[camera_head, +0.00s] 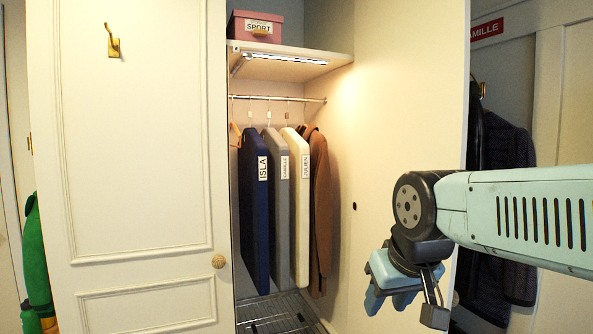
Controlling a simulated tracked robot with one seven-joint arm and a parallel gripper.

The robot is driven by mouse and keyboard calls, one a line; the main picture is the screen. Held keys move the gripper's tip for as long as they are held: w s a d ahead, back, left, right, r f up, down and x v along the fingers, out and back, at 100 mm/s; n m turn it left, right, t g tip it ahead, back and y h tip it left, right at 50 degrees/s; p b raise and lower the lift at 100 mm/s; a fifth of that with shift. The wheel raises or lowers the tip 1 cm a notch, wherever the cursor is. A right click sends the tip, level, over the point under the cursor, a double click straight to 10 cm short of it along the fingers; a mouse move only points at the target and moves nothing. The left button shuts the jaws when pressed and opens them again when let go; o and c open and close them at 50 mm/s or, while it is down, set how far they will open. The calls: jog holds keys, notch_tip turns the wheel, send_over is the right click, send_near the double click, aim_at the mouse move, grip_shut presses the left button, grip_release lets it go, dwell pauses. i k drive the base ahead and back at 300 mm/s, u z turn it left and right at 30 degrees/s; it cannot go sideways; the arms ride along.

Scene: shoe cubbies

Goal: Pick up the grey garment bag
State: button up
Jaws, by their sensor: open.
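The grey garment bag (273,205) hangs on the rail inside the open closet. It has a white label that reads CAMILLE. It hangs between a navy garment bag (254,220) labelled ISLA on its left and a cream garment bag (298,215) labelled JULIEN on its right. The lower part of the grey bag is partly covered by its neighbours. My gripper (402,302) is at the right, outside the closet and apart from the bags. It points downward, is open, and nothing shows between its fingers.
A brown coat (318,210) hangs right of the cream bag. A rail (315,100) runs under a lit shelf (300,68) holding a pink SPORT box (255,32). A white door panel (140,160) stands at left. A wire rack (280,315) covers the closet floor. Dark jackets hang at far right.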

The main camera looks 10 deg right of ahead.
aim_at(278, 149)
jog(key=u, duration=0.2)
jog(key=i, duration=0.9)
jog(key=z, duration=0.1)
